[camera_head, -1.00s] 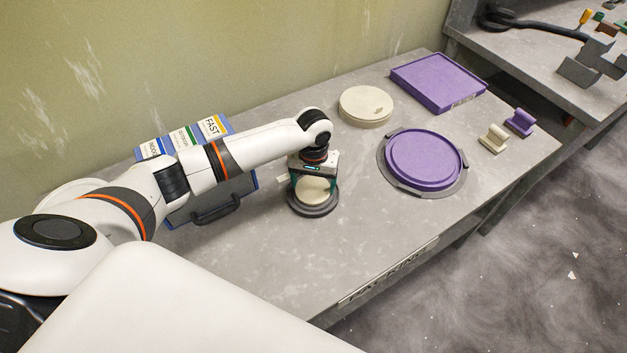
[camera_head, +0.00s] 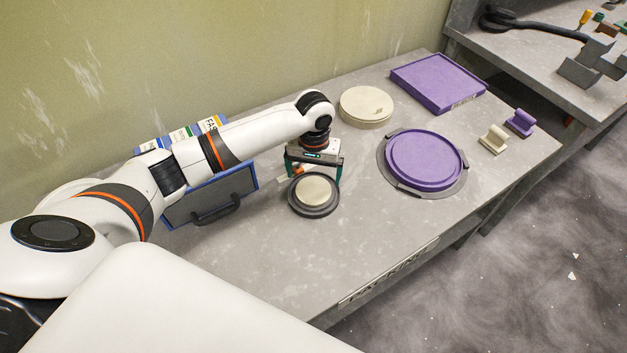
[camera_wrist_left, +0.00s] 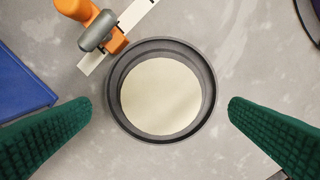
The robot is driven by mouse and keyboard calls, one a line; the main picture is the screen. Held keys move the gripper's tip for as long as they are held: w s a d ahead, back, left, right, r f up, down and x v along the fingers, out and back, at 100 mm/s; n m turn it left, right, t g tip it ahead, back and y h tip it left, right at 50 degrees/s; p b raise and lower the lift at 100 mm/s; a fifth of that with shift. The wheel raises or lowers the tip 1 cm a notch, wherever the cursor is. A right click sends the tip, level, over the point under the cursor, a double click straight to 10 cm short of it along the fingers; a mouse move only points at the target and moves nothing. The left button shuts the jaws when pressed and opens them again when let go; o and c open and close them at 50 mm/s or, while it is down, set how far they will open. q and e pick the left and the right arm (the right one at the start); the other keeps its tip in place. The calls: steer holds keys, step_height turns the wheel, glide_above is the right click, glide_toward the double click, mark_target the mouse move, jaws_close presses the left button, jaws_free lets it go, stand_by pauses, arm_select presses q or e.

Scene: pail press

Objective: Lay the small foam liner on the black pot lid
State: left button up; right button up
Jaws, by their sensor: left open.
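The small foam liner (camera_head: 315,190) is a cream disc. It lies flat inside the round black pot lid (camera_head: 300,207) on the table. In the left wrist view the liner (camera_wrist_left: 161,97) sits within the raised rim of the lid (camera_wrist_left: 126,68), with a dark ring showing all round it, wider at the upper left. My left gripper (camera_head: 313,178) is open and empty above and just behind the lid. Its green fingers stand apart on either side in the left wrist view (camera_wrist_left: 158,118). My right gripper is not in view.
An orange-handled tool (camera_wrist_left: 90,22) and a pale strip lie beside the lid. A blue-edged case (camera_head: 240,183) stands to the left. A stack of larger cream discs (camera_head: 366,104), a purple lid (camera_head: 425,158), a purple tray (camera_head: 438,80) and two small blocks stand to the right.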

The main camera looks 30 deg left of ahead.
mark_target(314, 188)
arm_select(q)
step_height(314, 188, up, 8)
steer(key=shift+f, duration=0.15)
stand_by(0.6)
